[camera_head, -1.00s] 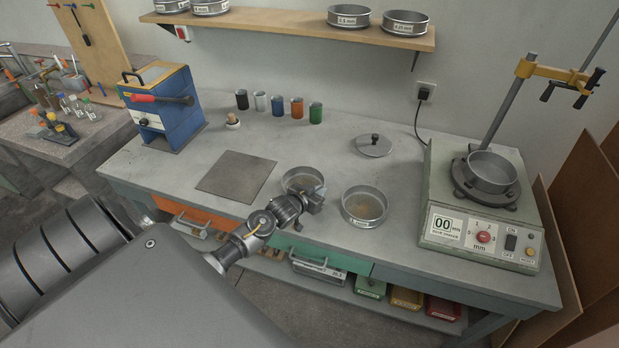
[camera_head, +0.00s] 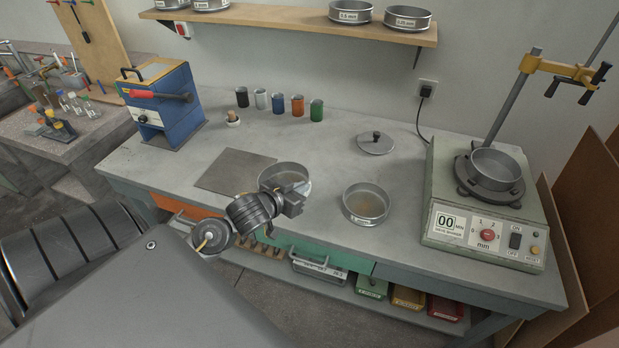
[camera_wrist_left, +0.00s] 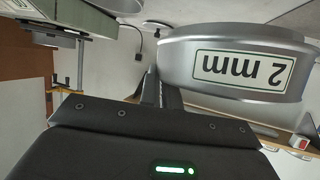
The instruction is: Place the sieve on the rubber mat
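The sieve (camera_head: 285,175) is a round metal pan. Its "2 mm" label shows, inverted, in the left wrist view (camera_wrist_left: 240,68). My left gripper (camera_head: 299,195) is shut on the sieve's wall at its near right side. The sieve appears held above the bench and overlaps the right edge of the rubber mat (camera_head: 225,172) in the picture. The mat is a flat, dark grey square lying bare on the bench. A dark finger (camera_wrist_left: 172,92) meets the sieve's wall in the wrist view; the other fingertip is hard to make out. My right gripper is not in view.
A second sieve (camera_head: 366,204) with brownish contents stands just right. A lid (camera_head: 376,143) lies behind it. The sieve shaker (camera_head: 480,215) carries a pan at the right. Several coloured cups (camera_head: 278,103) and the blue machine (camera_head: 163,107) stand behind the mat.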

